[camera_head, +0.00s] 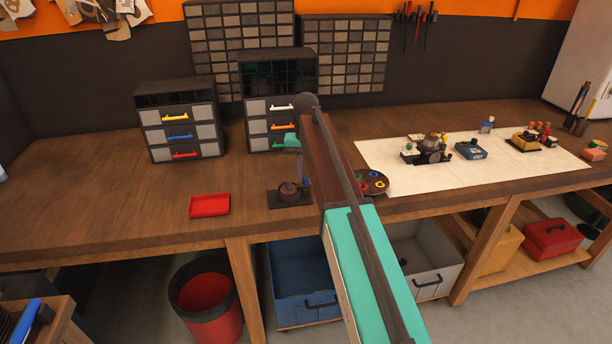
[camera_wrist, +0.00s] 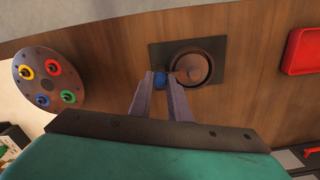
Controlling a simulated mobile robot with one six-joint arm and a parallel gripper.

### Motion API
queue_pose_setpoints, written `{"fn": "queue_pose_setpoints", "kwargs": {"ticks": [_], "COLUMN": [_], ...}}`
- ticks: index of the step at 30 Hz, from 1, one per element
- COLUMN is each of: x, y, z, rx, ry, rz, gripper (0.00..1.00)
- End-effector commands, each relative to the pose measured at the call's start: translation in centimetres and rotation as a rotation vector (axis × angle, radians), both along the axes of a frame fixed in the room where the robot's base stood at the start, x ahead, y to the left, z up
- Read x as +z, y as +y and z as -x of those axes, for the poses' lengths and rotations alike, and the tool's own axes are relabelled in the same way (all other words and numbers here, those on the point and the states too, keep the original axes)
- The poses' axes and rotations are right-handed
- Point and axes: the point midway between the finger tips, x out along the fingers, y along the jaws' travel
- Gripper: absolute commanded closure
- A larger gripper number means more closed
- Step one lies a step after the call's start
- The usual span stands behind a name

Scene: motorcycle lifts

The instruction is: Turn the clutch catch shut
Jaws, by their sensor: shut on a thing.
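The clutch is a round brown disc (camera_wrist: 196,66) on a square dark plate (camera_wrist: 218,48) on the bench. In the head view the disc (camera_head: 288,189) and its plate (camera_head: 275,204) lie near the bench's front edge. A small blue piece (camera_wrist: 159,80), which looks like the clutch catch, sits at the disc's side. My gripper (camera_wrist: 161,77) is shut on this blue piece, one finger at each side. In the head view my gripper (camera_head: 303,170) comes down beside the disc, partly hidden by my arm. The catch itself cannot be made out there.
A dark round plate with coloured rings (camera_wrist: 47,82) lies to one side of the clutch. A red tray (camera_head: 209,205) lies on the other side. Drawer units (camera_head: 181,134) stand behind. A pale mat (camera_head: 480,157) with several parts lies at right. The bench at left is clear.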

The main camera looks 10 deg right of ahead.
Motion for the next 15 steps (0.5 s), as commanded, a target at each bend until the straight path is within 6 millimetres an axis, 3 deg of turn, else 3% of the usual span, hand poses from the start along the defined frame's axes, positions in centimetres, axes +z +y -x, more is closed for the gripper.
{"fn": "queue_pose_setpoints", "kwargs": {"ticks": [1,4,15], "x": [0.1,0.08,0.19], "y": [0.0,0.0,-0.07], "z": [-0.1,-0.08,-0.03], "rx": [-0.001,0.0,-0.001], "ry": [-0.003,-0.003,-0.001], "rz": [0.0,0.0,0.0], "gripper": [0.8,0.65,0.65]}}
